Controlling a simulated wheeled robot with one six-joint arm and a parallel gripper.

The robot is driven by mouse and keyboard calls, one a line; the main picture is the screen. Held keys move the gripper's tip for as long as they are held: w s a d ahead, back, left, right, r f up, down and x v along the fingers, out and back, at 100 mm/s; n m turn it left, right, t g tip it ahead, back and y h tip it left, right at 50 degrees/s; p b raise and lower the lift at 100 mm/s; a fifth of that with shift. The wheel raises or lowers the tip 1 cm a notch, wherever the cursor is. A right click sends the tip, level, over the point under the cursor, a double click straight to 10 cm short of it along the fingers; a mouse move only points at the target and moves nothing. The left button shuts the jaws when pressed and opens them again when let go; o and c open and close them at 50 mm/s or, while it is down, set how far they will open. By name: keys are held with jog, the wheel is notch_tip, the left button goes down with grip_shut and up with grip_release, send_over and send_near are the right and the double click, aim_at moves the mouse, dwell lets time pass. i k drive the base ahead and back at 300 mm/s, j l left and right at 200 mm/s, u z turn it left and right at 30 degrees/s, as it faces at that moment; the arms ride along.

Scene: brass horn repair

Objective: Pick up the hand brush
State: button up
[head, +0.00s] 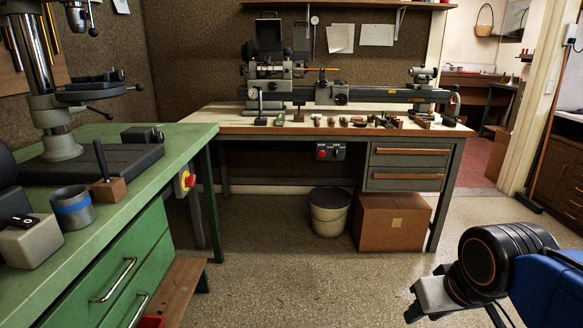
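I cannot make out a hand brush for certain in the head view. Several small wooden and dark items (357,122) lie in a row along the front of the far workbench (235,122), too small to tell apart. My arm enters at the lower right, and a grey end part that looks like my gripper (428,297) is over the floor, well away from both benches. Its fingers are not clear, so I cannot tell whether it is open, and I see nothing held in it.
A green bench (185,140) with a drill press (55,120) stands at the left. A lathe (340,94) is on the far workbench. A bin (329,212) and a cardboard box (391,222) stand under it. The floor (300,285) in front is clear. A doorway opens at the right.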

aim_at(370, 118)
jog(key=i, duration=1.7)
